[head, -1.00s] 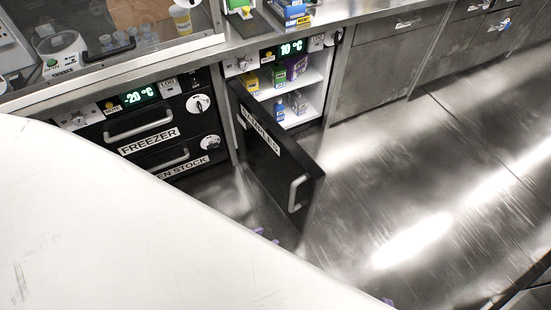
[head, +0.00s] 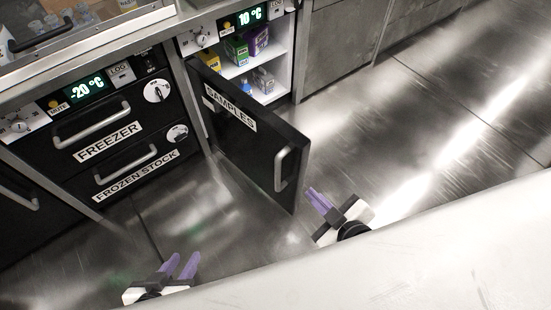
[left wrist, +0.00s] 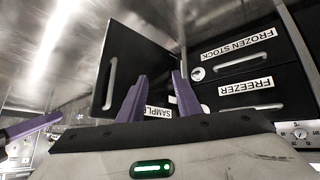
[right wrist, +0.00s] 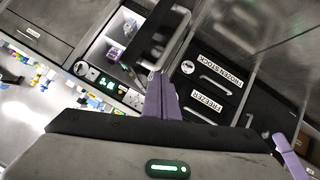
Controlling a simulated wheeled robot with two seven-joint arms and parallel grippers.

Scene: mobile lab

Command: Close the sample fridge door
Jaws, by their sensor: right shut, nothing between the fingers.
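The sample fridge door (head: 248,135) is black with a SAMPLES label and a silver handle (head: 285,168). It stands wide open, swung out from the fridge (head: 272,72). The door also shows in the left wrist view (left wrist: 135,60) and in the right wrist view (right wrist: 160,35). My left gripper (head: 180,266) is open and empty, low in front of the freezer, apart from the door. My right gripper (head: 314,196) is shut and empty, just right of the door's handle edge. I cannot tell whether it touches the door.
The fridge shelves hold a green box (head: 236,50), a purple box (head: 257,40) and small bottles. The freezer drawers (head: 108,138) are closed, left of the fridge. Grey cabinets (head: 340,40) line the right. The metal floor (head: 420,120) is clear. A white surface (head: 450,255) fills the lower right.

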